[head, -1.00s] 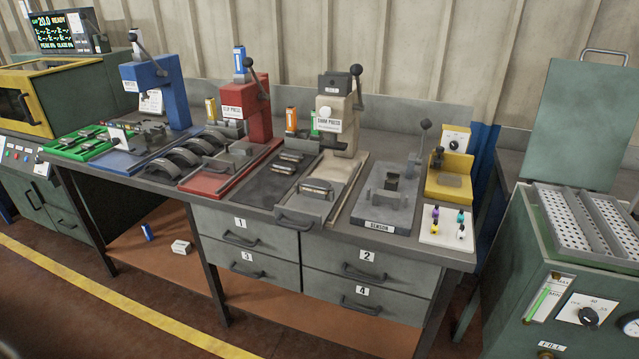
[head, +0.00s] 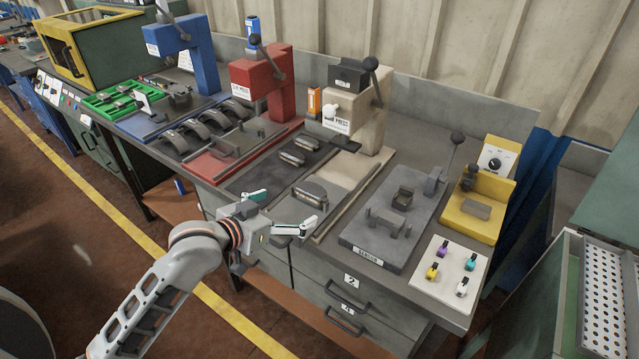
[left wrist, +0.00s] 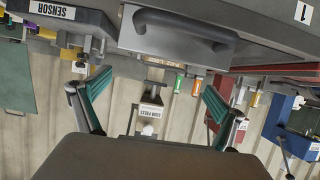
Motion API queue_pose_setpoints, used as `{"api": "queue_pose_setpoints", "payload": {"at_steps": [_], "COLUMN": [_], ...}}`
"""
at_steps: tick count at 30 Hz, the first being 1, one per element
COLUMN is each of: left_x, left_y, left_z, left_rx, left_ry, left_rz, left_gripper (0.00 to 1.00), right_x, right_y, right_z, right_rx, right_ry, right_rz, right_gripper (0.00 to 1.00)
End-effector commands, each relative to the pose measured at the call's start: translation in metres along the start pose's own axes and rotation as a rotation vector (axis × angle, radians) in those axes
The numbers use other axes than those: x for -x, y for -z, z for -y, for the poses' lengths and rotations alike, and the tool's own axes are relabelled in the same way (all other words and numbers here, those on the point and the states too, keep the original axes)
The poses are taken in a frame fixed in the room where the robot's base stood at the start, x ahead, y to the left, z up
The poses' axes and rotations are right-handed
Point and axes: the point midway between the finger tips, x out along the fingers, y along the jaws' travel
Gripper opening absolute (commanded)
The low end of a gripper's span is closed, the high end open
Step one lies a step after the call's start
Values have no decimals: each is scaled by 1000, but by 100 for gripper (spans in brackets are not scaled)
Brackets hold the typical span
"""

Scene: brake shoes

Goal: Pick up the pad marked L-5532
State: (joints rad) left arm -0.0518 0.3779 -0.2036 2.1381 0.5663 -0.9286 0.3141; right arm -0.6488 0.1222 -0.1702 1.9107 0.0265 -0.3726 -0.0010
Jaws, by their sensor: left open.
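Two small grey pad-like pieces (head: 293,157) lie on the dark mat (head: 262,180) between the red and beige presses. A grey piece (head: 310,194) sits on the tray of the beige press (head: 352,115). My left gripper (head: 286,210) is open and empty at the bench's front edge, in front of that tray. The left wrist view, upside down, shows its two spread fingers (left wrist: 157,80) with nothing between them, and the beige press (left wrist: 150,112) beyond.
Curved shoes (head: 190,137) lie between the blue press (head: 178,50) and the red press (head: 262,85). A green tray (head: 112,100) holds small parts. The sensor fixture (head: 385,235), yellow unit (head: 480,205) and white board (head: 448,275) with coloured pieces stand at right. Drawers lie below.

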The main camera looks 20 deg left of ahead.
Motion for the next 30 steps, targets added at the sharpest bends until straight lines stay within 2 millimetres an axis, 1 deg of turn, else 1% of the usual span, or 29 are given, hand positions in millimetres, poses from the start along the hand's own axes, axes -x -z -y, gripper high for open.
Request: {"api": "queue_pose_setpoints", "payload": {"at_steps": [2, 11, 18, 21, 24, 30], "left_x": [-3, -32, -65, -74, -78, -78], "left_y": [1, 2, 3, 3, 3, 3], "left_z": [0, 2, 8, 8, 8, 8], "left_rx": [0, 1, 3, 1, 1, 0], "left_ry": [0, 0, -1, 0, 0, 0], "left_rz": [0, -1, 0, 0, 0, 0], "left_gripper": [97, 97, 97, 97, 97, 97], "right_x": [0, 2, 3, 3, 3, 2], "right_y": [0, -2, -2, -2, -2, -2], "right_z": [1, 9, 8, 6, 3, 0], "right_rx": [-2, -9, -9, -9, -7, -1], "right_ry": [2, 11, 9, 6, 2, -1], "right_rz": [0, 3, 4, 4, 5, 4], "right_gripper": [0, 0, 0, 0, 0, 0]}}
